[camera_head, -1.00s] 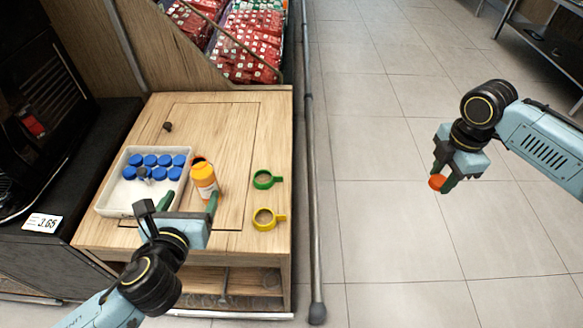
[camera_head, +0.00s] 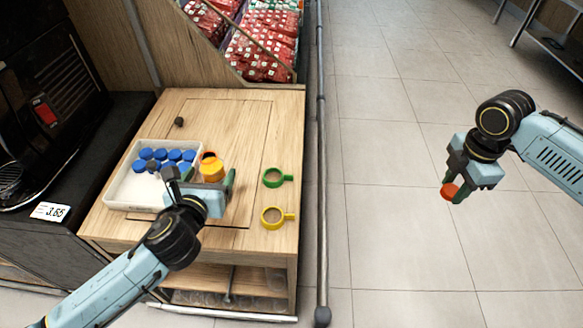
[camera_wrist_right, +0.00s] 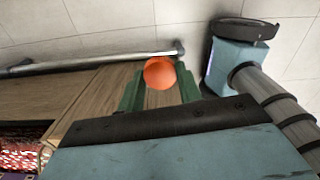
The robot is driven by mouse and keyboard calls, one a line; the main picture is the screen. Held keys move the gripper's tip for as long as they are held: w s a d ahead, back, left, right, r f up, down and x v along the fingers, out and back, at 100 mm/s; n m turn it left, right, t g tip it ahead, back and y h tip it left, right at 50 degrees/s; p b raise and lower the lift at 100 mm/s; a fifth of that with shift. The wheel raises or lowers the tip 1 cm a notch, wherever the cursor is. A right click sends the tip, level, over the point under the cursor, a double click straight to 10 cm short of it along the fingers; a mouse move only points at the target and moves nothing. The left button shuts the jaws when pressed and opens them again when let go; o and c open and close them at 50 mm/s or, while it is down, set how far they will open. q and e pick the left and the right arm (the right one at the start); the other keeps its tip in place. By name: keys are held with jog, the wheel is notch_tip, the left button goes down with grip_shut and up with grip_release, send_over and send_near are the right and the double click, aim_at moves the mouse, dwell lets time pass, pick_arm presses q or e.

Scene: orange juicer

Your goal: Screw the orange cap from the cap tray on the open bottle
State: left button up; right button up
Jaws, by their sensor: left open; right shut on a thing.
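The orange cap (camera_head: 449,191) is held between the fingertips of my right gripper (camera_head: 452,185), out over the floor to the right of the table. It also shows in the right wrist view (camera_wrist_right: 159,72) between the green fingers. The open orange bottle (camera_head: 212,168) stands upright on the table, its dark mouth facing up. My left gripper (camera_head: 204,185) is open, with its fingers near the bottle and partly hiding its lower body; I cannot tell whether they touch it. The white cap tray (camera_head: 122,187) holds several blue caps (camera_head: 164,156), left of the bottle.
A green ring with a handle (camera_head: 273,178) and a yellow one (camera_head: 271,217) lie on the table right of the bottle. A metal rail (camera_head: 322,200) runs along the table's right side. A small dark knob (camera_head: 179,122) sits at the back.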

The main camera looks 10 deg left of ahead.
pick_arm(q)
jog(key=b+x, duration=0.1)
jog(key=x, duration=0.1)
jog(key=f+b+x, duration=0.1)
jog(key=x, duration=0.1)
jog(key=shift+w+a, duration=0.1)
pick_arm(e)
notch_tip(320, 180, down, 2)
jog(key=shift+f, duration=0.1)
pick_arm(q)
jog(key=shift+w, duration=0.35)
